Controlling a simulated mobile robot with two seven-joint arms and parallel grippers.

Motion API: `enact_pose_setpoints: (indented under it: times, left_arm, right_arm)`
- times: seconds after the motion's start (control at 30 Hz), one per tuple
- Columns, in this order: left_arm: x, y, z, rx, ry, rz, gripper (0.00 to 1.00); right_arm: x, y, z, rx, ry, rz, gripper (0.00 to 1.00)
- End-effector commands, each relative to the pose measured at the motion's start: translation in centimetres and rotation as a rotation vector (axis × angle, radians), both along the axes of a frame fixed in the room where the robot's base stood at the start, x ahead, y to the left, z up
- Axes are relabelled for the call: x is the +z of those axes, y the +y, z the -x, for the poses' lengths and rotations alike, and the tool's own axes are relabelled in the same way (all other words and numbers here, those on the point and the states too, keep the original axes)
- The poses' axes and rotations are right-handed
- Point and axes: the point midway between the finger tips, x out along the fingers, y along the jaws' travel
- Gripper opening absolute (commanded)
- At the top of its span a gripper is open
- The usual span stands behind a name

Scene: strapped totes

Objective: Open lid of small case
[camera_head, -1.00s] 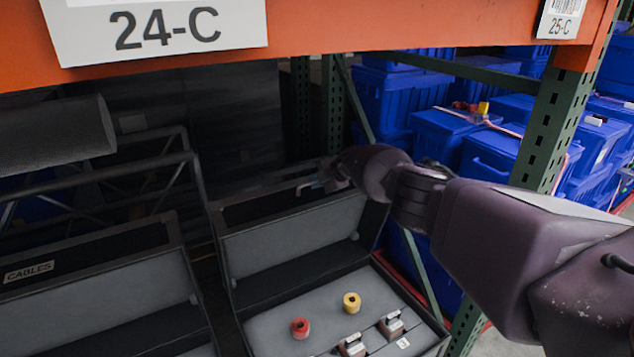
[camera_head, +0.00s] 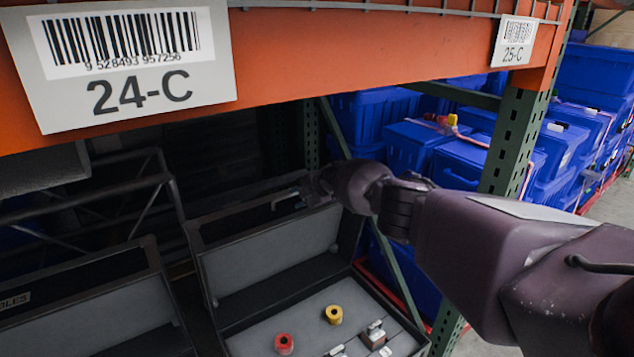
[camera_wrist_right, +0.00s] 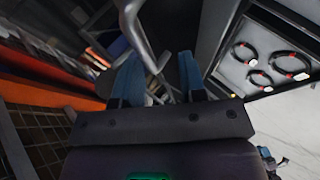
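A dark case (camera_head: 211,272) with a grey lining stands on the shelf, its lid (camera_head: 265,247) raised at the back. A red roll (camera_head: 284,343), a yellow roll (camera_head: 334,314) and small boxed items (camera_head: 373,335) lie inside it. My right gripper (camera_head: 298,192) is at the top edge of the raised lid, near its right end. In the right wrist view its two blue fingers (camera_wrist_right: 158,82) are apart, with a grey bar (camera_wrist_right: 140,35) running in front of and between them. I cannot tell whether they touch it. My left gripper is not in view.
A second open case (camera_head: 75,290), with a partly cut-off label, stands at the left. An orange beam (camera_head: 350,45) crosses above, and a green post (camera_head: 505,140) stands at the right. Blue totes (camera_head: 460,160) fill the area behind. Metal tubing (camera_head: 85,215) is behind the left case.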

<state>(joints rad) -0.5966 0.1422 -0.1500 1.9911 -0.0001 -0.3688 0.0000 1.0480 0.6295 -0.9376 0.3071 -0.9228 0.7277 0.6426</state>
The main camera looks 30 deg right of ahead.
Motion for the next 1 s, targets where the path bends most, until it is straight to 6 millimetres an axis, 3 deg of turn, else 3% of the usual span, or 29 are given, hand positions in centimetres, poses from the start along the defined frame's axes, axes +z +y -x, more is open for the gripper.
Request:
enact_pose_setpoints:
  times: [0.1,0.3,0.43,0.57,1.0]
  left_arm:
    - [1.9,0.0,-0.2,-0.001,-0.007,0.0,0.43]
    - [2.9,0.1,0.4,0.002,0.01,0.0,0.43]
    - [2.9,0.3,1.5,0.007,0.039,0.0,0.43]
    - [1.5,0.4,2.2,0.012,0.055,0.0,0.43]
    - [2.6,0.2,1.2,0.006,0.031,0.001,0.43]
  right_arm:
    - [1.0,-0.4,0.6,-0.001,0.0,0.001,0.38]
    - [1.8,-0.9,1.5,0.0,-0.001,0.0,0.38]
    - [2.1,-1.2,2.2,0.001,0.003,0.0,0.38]
    - [2.5,-1.7,2.5,0.001,-0.004,0.002,0.38]
    - [4.5,-2.9,4.8,0.001,-0.002,-0.001,0.38]
